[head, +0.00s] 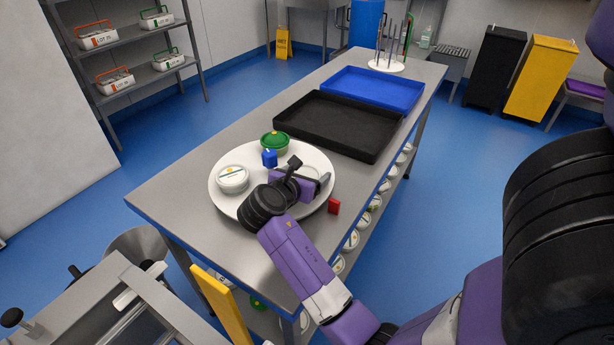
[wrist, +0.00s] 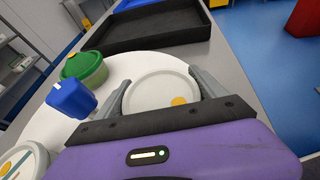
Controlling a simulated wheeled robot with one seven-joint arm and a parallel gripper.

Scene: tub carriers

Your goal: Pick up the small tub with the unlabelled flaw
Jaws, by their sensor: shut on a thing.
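My gripper (head: 308,178) is over the right part of a round white board on the steel table. In the wrist view my gripper (wrist: 160,80) has one finger on each side of a small white tub (wrist: 150,94) and is shut on it. The tub's pale lid carries a yellow dot. Its underside is hidden, so I cannot tell if it is lifted. Another white tub (head: 233,180) stands at the board's left; it also shows in the wrist view (wrist: 22,163). A green tub (head: 274,142) stands at the back. I cannot make out a flaw on any tub.
The round white board (head: 222,203) also bears a blue block (head: 269,158) close to my gripper. A red block (head: 334,206) is at the table's right edge. A black tray (head: 340,125) and a blue tray (head: 375,90) lie farther back. More tubs (head: 351,240) sit below the tabletop.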

